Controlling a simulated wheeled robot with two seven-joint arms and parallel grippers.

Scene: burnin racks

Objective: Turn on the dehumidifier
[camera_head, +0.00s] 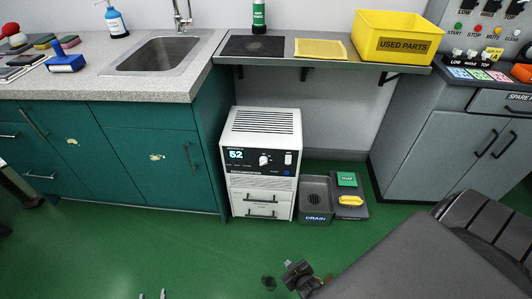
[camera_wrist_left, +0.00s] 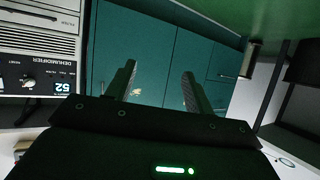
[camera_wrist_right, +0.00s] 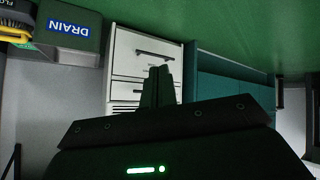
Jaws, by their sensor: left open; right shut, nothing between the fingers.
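The white dehumidifier (camera_head: 262,126) stands on the green floor below the counter shelf, with a dark panel, a lit 52 display (camera_head: 236,155), a white knob (camera_head: 264,160), a white switch (camera_head: 288,158) and a small blue button (camera_head: 287,173). The left wrist view shows its panel upside down (camera_wrist_left: 38,72) at the left; the right wrist view shows its drawers (camera_wrist_right: 145,65). My left gripper (camera_head: 152,295) is open and empty at the bottom edge, left of and apart from the dehumidifier. My right gripper (camera_head: 295,270) is shut and empty, in front of and below it.
A grey drain bin (camera_head: 315,199) and a tray with a soap box (camera_head: 347,180) and yellow item stand right of the dehumidifier. Teal cabinets (camera_head: 130,150) are on its left, grey cabinets (camera_head: 440,150) further right. A shelf with a yellow bin (camera_head: 395,40) is above. Green floor in front is clear.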

